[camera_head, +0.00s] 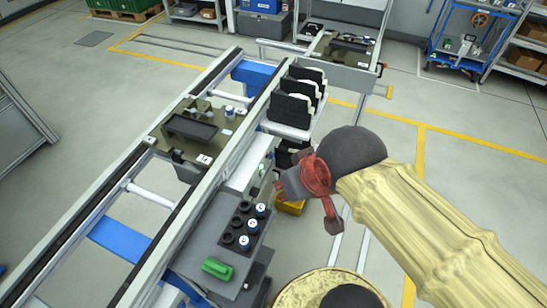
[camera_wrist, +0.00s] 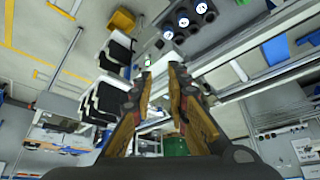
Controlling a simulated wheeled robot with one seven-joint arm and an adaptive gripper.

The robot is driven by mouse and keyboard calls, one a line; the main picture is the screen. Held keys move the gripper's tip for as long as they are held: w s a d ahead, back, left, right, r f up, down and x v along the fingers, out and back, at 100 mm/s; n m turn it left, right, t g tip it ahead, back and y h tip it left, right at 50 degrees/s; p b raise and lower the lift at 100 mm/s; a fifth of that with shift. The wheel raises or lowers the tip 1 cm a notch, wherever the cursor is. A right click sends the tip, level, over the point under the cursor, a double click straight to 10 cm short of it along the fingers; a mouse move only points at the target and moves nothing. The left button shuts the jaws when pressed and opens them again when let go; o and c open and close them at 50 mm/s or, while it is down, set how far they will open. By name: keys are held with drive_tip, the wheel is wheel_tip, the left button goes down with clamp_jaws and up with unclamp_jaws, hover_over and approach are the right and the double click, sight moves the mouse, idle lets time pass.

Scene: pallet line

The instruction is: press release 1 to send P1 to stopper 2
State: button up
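A dark olive pallet (camera_head: 178,150) sits on the left conveyor lane, with a black tray, a small blue-and-white cylinder and a white tag too small to read. A second, similar pallet (camera_head: 358,64) is at the far end of the line. Small green and white parts (camera_head: 262,169) line the rail's right side; I cannot tell which is release 1. My gripper (camera_head: 309,202) is right of this rail, apart from it, above the floor. In the wrist view its two fingers (camera_wrist: 161,70) stand apart with nothing between them. The stoppers cannot be made out.
A grey station plate (camera_head: 207,257) holds several black sockets, blue-and-white cylinders and a green block (camera_head: 217,269). Black-and-white parts (camera_head: 292,103) stand in a rack beside the rail. A yellow bin (camera_head: 290,207) is below my gripper. Open floor lies to the right.

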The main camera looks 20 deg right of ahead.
clamp_jaws()
idle(0.6)
drive_tip(key=shift+d, duration=0.1)
idle(0.6)
